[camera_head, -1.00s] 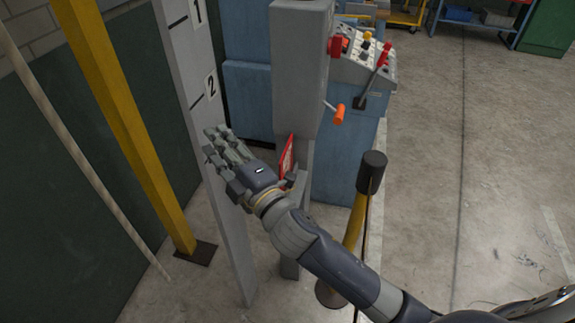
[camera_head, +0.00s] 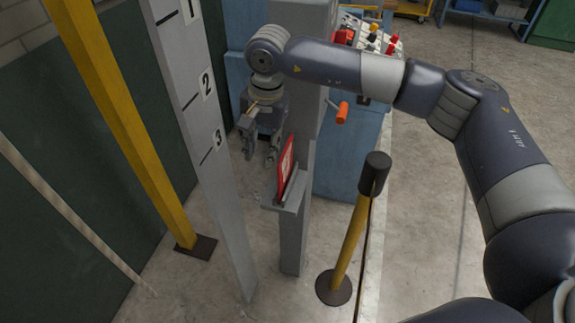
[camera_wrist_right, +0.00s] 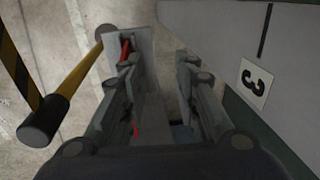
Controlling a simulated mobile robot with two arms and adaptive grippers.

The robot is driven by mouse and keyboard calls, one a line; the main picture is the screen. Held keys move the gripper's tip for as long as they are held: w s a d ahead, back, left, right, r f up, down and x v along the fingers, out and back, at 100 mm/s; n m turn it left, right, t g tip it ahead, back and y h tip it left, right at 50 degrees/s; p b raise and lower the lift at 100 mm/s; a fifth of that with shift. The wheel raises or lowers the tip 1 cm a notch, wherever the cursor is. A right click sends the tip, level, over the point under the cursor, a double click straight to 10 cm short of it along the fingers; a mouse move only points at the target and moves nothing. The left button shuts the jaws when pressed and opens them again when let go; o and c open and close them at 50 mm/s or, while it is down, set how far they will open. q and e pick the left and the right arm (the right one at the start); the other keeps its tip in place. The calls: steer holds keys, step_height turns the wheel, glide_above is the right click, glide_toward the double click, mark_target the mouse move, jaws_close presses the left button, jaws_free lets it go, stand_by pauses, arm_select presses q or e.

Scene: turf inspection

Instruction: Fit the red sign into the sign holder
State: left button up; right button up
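The red sign (camera_head: 286,162) is a thin red plate with pale markings, seen nearly edge-on and slightly tilted. Its lower edge meets the grey sign holder (camera_head: 290,207), a small ledge on the grey post; I cannot tell how deep it sits. My right gripper (camera_head: 259,148) hangs just left of the sign, fingers down, open and apart from it. In the right wrist view, the fingers (camera_wrist_right: 157,85) are spread with nothing held between them. The sign (camera_wrist_right: 125,50) shows there as a red strip beyond the left finger, partly hidden. My left gripper is not in view.
A white numbered board (camera_head: 205,130) and a yellow pole (camera_head: 117,110) stand left of the gripper. A black-topped yellow barrier post (camera_head: 353,230) stands right of the holder. A blue control console (camera_head: 345,160) with an orange handle (camera_head: 342,113) is behind. Floor at right is clear.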

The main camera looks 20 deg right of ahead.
steer(key=w+d+r+h, duration=0.1)
steer(key=d+r+h, duration=0.1)
steer(key=d, duration=0.3)
steer(key=p, duration=0.2)
glide_above(287, 161)
step_height(287, 161, down, 5)
steer(key=shift+w+a+f+p, duration=0.15)
steer(key=shift+a+f+p, duration=0.05)
steer(key=shift+f+p, duration=0.25)
steer(key=f, duration=0.1)
steer(key=f+p, duration=0.2)
steer(key=f, duration=0.1)
steer(key=shift+w+d, duration=0.1)
steer(key=shift+d, duration=0.15)
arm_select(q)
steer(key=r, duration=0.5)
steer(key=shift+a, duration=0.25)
arm_select(e)
steer(key=shift+w+f, duration=0.1)
steer(key=shift+f, duration=0.2)
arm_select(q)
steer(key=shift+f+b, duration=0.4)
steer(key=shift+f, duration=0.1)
arm_select(e)
steer(key=shift+f, duration=0.2)
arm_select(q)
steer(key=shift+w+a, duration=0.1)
arm_select(e)
jaws_close()
